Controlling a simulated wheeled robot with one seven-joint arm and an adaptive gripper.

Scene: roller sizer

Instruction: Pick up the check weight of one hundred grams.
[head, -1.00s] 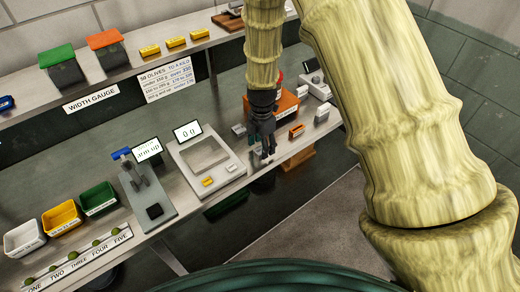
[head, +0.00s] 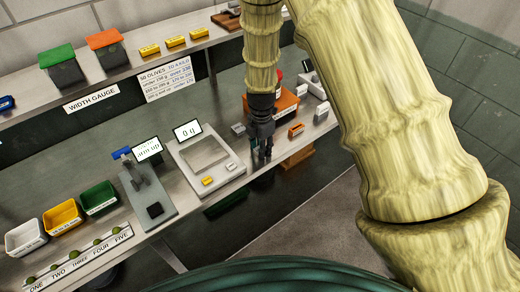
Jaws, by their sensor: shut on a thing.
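My gripper (head: 262,152) points down at the front edge of the bench, just right of the scale (head: 207,160). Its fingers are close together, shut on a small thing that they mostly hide. I cannot read any mark on that thing or tell whether it is the hundred-gram check weight. A small orange block (head: 296,130) and a white block (head: 322,111) stand on the bench to the right of my gripper. A small grey block (head: 238,128) lies just left of it. The scale's display (head: 187,131) reads 0 g.
An orange box (head: 286,104) stands close behind my gripper. A shelf (head: 130,70) with lidded boxes and yellow blocks runs above.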

